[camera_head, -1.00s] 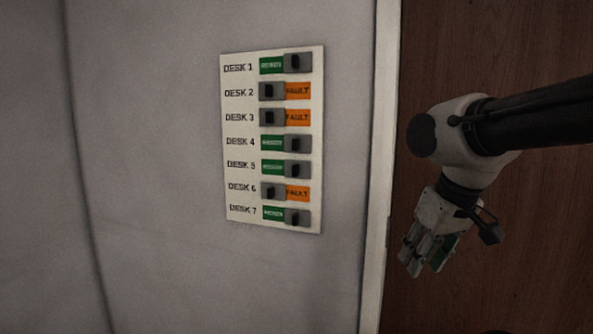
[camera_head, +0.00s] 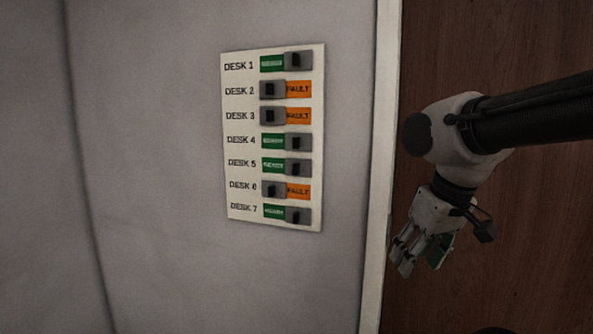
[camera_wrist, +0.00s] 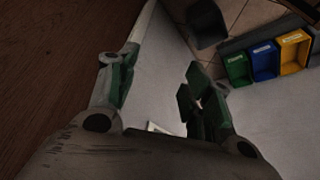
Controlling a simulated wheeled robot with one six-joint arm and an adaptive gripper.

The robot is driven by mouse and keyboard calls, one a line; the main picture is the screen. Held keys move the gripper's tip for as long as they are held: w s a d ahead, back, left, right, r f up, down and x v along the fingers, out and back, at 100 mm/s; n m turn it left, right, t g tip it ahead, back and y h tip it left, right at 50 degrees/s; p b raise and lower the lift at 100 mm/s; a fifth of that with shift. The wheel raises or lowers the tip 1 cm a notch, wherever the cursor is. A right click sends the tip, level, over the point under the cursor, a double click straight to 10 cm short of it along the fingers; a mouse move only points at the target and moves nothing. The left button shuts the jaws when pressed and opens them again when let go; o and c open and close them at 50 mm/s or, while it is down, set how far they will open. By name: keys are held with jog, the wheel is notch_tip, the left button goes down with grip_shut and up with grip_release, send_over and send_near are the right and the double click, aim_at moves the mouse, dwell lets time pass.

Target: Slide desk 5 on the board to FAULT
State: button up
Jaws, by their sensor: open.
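The white board (camera_head: 240,132) hangs on the grey panel in the head view, with a row for each desk from 1 to 7. The desk 5 slider (camera_head: 298,168) is a grey block at the right of its row, with a green label showing at its left. Desks 1, 4 and 7 also show green. Desks 2, 3 and 6 have sliders at the left and show orange FAULT labels. My gripper (camera_head: 404,262) is right of the board, apart from it, pointing down. In the wrist view my gripper (camera_wrist: 155,100) is open with nothing between its fingers.
The grey panel (camera_head: 150,170) ends at a pale edge strip (camera_head: 376,200) between the board and my arm. Brown wood (camera_head: 540,230) lies to the right. The wrist view shows blue (camera_wrist: 264,62), green (camera_wrist: 237,68) and yellow (camera_wrist: 293,52) bins on a tiled floor.

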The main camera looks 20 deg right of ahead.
jog(key=w+a+f+n+g+y, duration=0.1)
jog(key=w+a+f+y, duration=0.1)
jog(key=w+a, duration=0.45)
jog(key=w+a+f+n+g+y, duration=0.1)
jog(key=w+a+f, duration=0.15)
jog(key=a, duration=0.75)
jog(key=w+a+r+m+t+y, duration=0.3)
jog(key=w+a+m+t, duration=0.5)
jog(key=w+a, duration=1)
jog(key=m+t+h, duration=0.4)
jog(key=m+h, duration=1.3)
jog(key=m, duration=0.3)
send_near(294, 170)
jog(key=x, duration=0.9)
jog(key=shift+w+d, duration=0.25)
